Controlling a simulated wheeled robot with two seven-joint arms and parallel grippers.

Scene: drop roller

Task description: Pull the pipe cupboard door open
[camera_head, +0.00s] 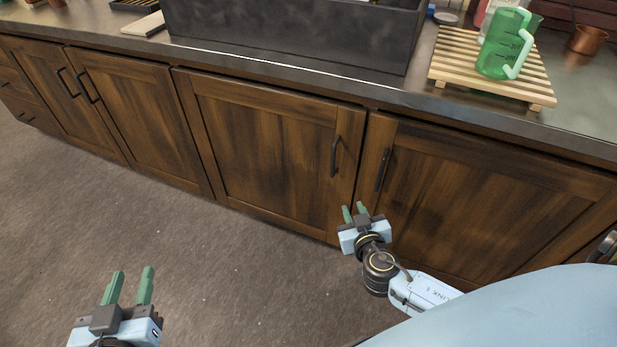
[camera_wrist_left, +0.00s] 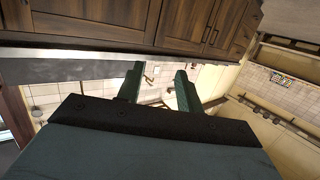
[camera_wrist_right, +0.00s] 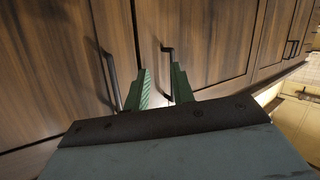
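Two brown wooden doors meet below the counter, the left one (camera_head: 262,140) under the dark sink and the right one (camera_head: 480,200); both are closed. The left door's black bar handle (camera_head: 335,156) and the right door's handle (camera_head: 382,169) flank their seam. I cannot tell which is the pipe cupboard. My right gripper (camera_head: 354,211) is open and empty, low in front of the seam, apart from both handles. In the right wrist view, the left door's handle (camera_wrist_right: 167,75) shows between its fingers, the right door's handle (camera_wrist_right: 108,75) beside them. My left gripper (camera_head: 131,282) is open and empty, over the floor.
The counter edge (camera_head: 300,72) overhangs the doors. A green jug (camera_head: 500,45) stands on a slatted wooden rack (camera_head: 450,72) at the right. More closed doors (camera_head: 130,110) with handles are at the left. The floor (camera_head: 200,240) in front is clear.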

